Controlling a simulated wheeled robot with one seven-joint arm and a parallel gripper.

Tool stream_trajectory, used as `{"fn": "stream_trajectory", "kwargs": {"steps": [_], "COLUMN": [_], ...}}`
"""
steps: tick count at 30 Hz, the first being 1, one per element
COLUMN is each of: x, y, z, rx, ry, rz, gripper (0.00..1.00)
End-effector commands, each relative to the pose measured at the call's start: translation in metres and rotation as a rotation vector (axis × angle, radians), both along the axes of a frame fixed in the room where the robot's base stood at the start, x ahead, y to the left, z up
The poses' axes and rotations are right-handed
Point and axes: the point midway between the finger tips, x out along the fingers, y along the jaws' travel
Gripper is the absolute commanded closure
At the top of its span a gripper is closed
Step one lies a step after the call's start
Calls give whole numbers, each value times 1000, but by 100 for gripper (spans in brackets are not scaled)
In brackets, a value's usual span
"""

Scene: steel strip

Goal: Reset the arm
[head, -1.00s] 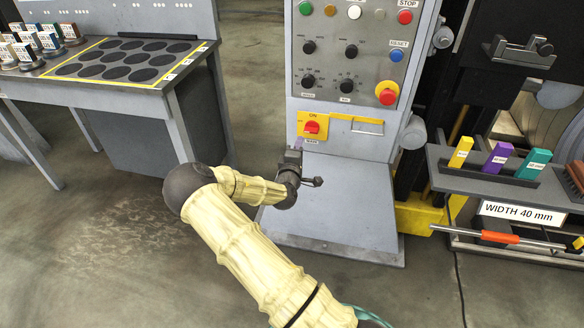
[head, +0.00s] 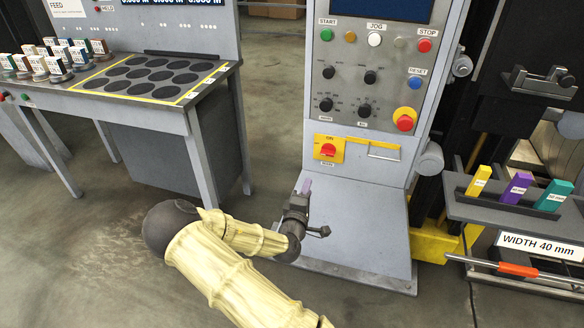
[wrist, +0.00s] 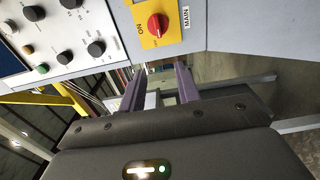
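My arm, in a cream cover, reaches from the bottom of the head view toward the grey control cabinet (head: 350,215). My gripper (head: 306,186) is in front of the cabinet's lower part, below the red main switch (head: 327,150) on its yellow plate. In the wrist view my gripper (wrist: 160,84) shows two purple fingers standing apart with nothing between them. The main switch (wrist: 158,25) lies beyond the fingertips in that view. I cannot tell whether the gripper touches the cabinet.
A table (head: 150,115) with dark round spots and several small labelled blocks stands at the left. A rack (head: 500,208) with yellow, purple and teal pieces is at the right, above an orange-handled rod (head: 518,270). Bare floor lies between table and cabinet.

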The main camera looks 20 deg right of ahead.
Motion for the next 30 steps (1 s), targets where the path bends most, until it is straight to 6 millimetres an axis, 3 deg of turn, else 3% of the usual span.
{"fn": "stream_trajectory", "kwargs": {"steps": [8,16,23,30], "x": [-5,-36,-69,-106], "y": [-8,-12,14,50], "z": [-7,-37,-43,-19], "rx": [91,545,933,1247], "ry": [23,133,236,347], "rz": [-39,-202,-323,-412], "gripper": [67,67,67,67]}}
